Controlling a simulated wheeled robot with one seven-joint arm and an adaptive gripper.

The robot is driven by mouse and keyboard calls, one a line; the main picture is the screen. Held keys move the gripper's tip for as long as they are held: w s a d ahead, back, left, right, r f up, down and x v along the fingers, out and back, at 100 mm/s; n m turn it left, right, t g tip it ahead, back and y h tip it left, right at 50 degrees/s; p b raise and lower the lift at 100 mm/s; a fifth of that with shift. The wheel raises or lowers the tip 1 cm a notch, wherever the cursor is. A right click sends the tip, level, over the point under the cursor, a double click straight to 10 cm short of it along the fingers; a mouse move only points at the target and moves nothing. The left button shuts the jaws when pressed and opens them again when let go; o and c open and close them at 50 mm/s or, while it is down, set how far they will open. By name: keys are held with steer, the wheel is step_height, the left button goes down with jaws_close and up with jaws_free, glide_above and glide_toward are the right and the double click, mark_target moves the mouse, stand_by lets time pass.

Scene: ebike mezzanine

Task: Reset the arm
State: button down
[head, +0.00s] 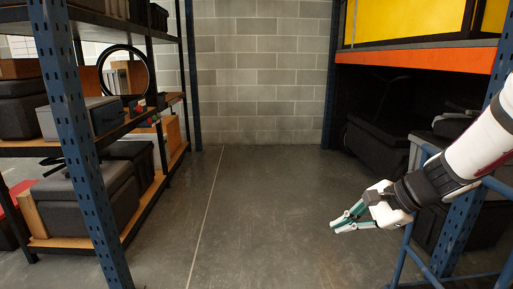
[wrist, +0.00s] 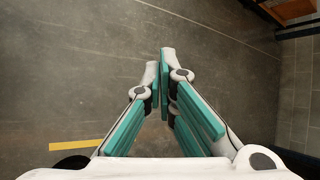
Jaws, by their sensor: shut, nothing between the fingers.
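My gripper (head: 343,224) shows at the right of the head view, at the end of my white and black arm, held out over the floor. Its teal-padded fingers point left and are together. In the wrist view my gripper (wrist: 161,62) is shut, with the fingertips meeting and nothing between them.
Blue-post shelving (head: 85,150) with grey cases stands on the left. A rack with an orange beam (head: 420,58) stands on the right, close to my arm, with blue rails (head: 405,255) near it. A block wall (head: 262,75) closes the back. The aisle floor (head: 260,210) between is clear.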

steer(key=s+a+r+n+g+h, duration=0.1)
steer(key=s+a+r+n, duration=0.15)
steer(key=s, duration=0.35)
steer(key=s+a+r+n+g, duration=0.2)
steer(key=s+n, duration=0.1)
steer(key=s, duration=0.3)
steer(key=s+a+r+n+g+h, duration=0.1)
steer(key=s+a+r+n, duration=0.15)
steer(key=s, duration=0.45)
steer(key=s+d+f+n+h, duration=0.1)
steer(key=s+d+n+h, duration=0.2)
steer(key=s, duration=0.5)
steer(key=s+d+f+n+h, duration=0.1)
steer(key=s+d+n+h, duration=0.2)
steer(key=s, duration=0.4)
step_height(320, 180, up, 33)
steer(key=n+t+p, duration=0.1)
steer(key=t+p, duration=0.2)
steer(key=p, duration=2.8)
steer(key=shift+s+y, duration=0.2)
steer(key=shift+y, duration=0.2)
